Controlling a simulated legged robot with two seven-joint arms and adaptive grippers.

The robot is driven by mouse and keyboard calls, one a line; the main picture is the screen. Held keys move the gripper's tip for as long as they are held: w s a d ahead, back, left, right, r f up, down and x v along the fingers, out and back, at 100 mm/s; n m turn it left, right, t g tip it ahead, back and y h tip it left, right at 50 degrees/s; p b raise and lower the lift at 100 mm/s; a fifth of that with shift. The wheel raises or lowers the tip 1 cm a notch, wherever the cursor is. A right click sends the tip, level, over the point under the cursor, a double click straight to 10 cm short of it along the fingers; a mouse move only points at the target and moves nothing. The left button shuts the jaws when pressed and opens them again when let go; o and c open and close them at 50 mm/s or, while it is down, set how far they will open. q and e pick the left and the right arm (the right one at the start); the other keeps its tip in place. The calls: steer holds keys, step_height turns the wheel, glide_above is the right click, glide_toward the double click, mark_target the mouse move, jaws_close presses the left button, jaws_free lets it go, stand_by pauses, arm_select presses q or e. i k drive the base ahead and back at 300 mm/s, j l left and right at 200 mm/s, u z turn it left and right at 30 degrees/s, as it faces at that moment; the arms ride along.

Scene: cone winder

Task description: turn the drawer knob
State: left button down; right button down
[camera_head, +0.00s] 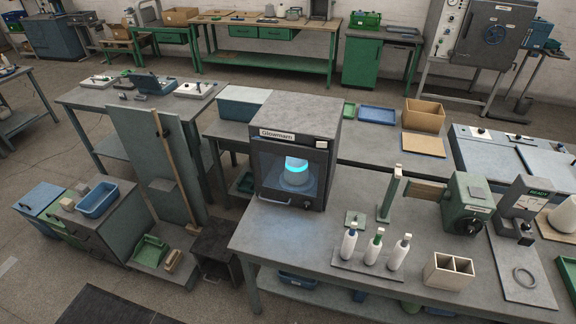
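I cannot tell for sure which part is the drawer knob. Candidates are a small dark round knob (307,205) low on the front of the dark box labelled Glowmann (295,150), and a black round knob (474,226) on the green machine (462,193). A low grey cabinet (108,240) with blue and green drawer fronts stands on the floor at left; its handles are too small to make out well. A grey machine (516,205) showing READY stands at right beside a white cone (565,215). Neither of my grippers is in view.
The grey workbench (330,238) carries several bottles (375,245) on a plate, a wooden divided box (448,270) and a dark ring (524,278). A tall grey panel (140,165) stands left of the bench.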

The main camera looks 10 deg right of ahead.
mark_target(307, 205)
steer(key=i+l, duration=0.15)
steer(key=l, duration=0.25)
steer(key=i+l, duration=0.1)
steer(key=l, duration=0.3)
steer(key=i+l, duration=0.15)
steer(key=l, duration=0.2)
